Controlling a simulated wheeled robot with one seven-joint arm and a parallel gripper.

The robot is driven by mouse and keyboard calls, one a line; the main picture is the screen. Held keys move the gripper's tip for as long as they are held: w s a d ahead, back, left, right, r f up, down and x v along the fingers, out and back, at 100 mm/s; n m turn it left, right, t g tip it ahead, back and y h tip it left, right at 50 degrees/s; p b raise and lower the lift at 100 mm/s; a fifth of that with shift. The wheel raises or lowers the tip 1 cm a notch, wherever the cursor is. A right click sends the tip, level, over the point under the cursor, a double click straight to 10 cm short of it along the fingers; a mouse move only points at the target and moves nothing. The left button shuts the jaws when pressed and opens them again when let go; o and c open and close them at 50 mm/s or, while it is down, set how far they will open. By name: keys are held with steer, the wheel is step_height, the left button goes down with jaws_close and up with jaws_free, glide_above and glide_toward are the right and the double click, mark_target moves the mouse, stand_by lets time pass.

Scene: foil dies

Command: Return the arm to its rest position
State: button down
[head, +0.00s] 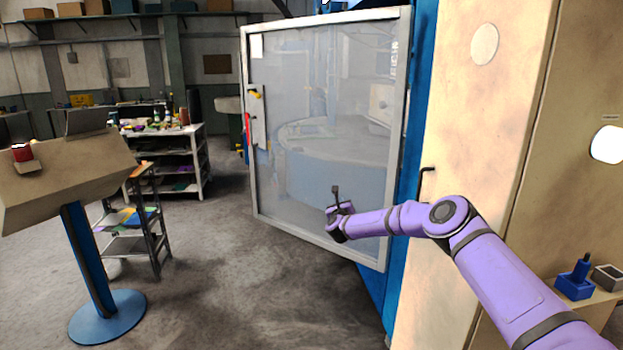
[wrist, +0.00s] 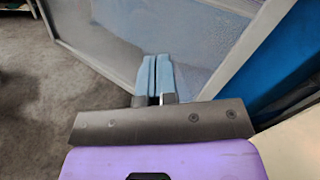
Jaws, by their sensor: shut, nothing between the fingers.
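My purple arm (head: 505,285) reaches in from the lower right of the head view, bent at the elbow. My gripper (head: 336,188) is at its far end, in front of the lower part of a glazed door, with its fingers upward in the picture. In the wrist view my gripper (wrist: 154,75) shows two pale blue fingertips side by side, shut with nothing between them. The framed door panel (wrist: 200,35) lies behind the fingers there. I cannot tell the exact gap between fingers and panel.
The glazed door (head: 300,90) stands swung out from a blue frame (head: 420,80) beside a beige cabinet (head: 480,130). A console on a blue post (head: 88,260) stands at left, near a small shelf cart (head: 140,220). A blue holder (head: 575,288) sits at lower right. Grey floor between is clear.

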steer(key=s+a+r+n+g+y, duration=0.1)
steer(key=s+a+r+n+y, duration=0.25)
steer(key=r+n, duration=0.45)
steer(key=s+a+r+n+g+y, duration=0.1)
steer(key=s+a+r+n+y, duration=0.3)
steer(key=r, duration=0.7)
steer(key=s+d+r+n+g, duration=0.1)
steer(key=s+r+n+g, duration=0.3)
steer(key=s+r+n, duration=0.9)
steer(key=s+d+r+n+g+h, duration=0.1)
steer(key=s+d+r, duration=0.1)
steer(key=s+d, duration=0.5)
steer(key=s+d+r+n+g+h, duration=0.1)
steer(key=s+d+r+n, duration=0.1)
steer(key=s, duration=0.9)
steer(key=s+d+r+n+g+h, duration=0.1)
steer(key=s+d+r+g, duration=0.1)
steer(key=s+d, duration=0.5)
steer(key=s+d+f+n+g, duration=0.1)
steer(key=s+d+f, duration=0.1)
steer(key=s, duration=0.7)
steer(key=s+d+f+n+g+h, duration=0.1)
steer(key=s+d+f, duration=0.1)
steer(key=s, duration=0.8)
steer(key=s+d+f+n+g+h, duration=0.1)
steer(key=s+d, duration=0.3)
steer(key=s, duration=0.6)
steer(key=shift+s+d+f+n, duration=0.2)
steer(key=shift+f+n, duration=0.3)
steer(key=shift+f, duration=0.4)
